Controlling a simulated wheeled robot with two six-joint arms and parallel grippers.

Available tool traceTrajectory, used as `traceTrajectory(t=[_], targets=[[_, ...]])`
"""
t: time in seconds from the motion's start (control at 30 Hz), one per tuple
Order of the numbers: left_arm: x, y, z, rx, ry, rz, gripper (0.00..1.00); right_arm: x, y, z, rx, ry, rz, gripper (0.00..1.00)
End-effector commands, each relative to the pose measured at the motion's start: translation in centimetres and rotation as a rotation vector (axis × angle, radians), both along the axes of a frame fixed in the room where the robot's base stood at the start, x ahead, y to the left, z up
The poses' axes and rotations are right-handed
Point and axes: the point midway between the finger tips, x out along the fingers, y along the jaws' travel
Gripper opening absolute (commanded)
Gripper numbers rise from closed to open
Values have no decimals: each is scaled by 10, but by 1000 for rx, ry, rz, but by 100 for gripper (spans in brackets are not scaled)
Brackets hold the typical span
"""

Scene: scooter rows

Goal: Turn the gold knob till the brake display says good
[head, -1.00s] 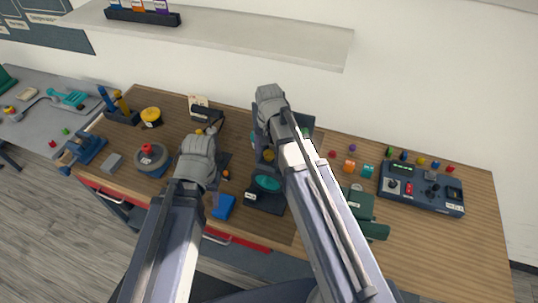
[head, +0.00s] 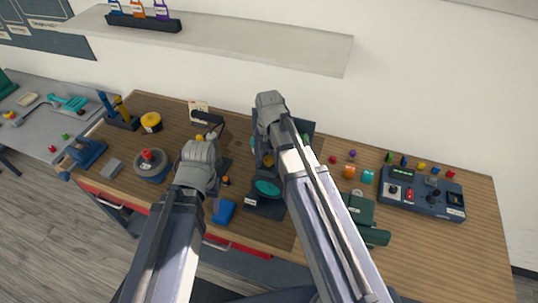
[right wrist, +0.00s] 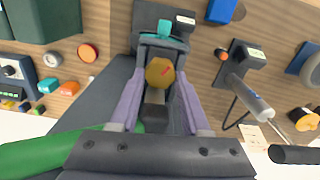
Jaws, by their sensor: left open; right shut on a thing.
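The gold knob (right wrist: 160,72), with a small red mark on its face, sits on a dark device (right wrist: 112,88). In the right wrist view the purple fingers of my right gripper (right wrist: 160,88) are closed on its two sides. The knob also shows as a small gold patch in the head view (head: 268,160), beside my right arm. A teal disc (head: 267,188) is at the device's front. I cannot make out the brake display or its wording. My left gripper (head: 216,192) is open and low over the bench, left of the device, its fingertips partly hidden.
A blue block (head: 224,212) lies near the bench's front edge, close to my left gripper. A dark green case (head: 360,209) and a control box (head: 421,193) stand to the right. A grey round base with a red knob (head: 150,165) stands to the left.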

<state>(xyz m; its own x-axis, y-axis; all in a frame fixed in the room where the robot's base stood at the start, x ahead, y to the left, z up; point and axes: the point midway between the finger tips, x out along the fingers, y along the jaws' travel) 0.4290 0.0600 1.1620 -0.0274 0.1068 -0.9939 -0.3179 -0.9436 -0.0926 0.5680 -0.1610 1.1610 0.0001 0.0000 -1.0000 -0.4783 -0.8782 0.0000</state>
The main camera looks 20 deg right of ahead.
Motion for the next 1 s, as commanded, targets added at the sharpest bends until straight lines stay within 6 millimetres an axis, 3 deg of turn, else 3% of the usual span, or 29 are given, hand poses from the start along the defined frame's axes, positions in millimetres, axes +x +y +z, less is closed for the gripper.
traceTrajectory(t=[0.37,1.0], targets=[[0,0,0,0,0,0,50,0,0,0,0,0,-54,0],[0,0,0,0,0,0,50,-1,-1,0,0,0,-463,0]])
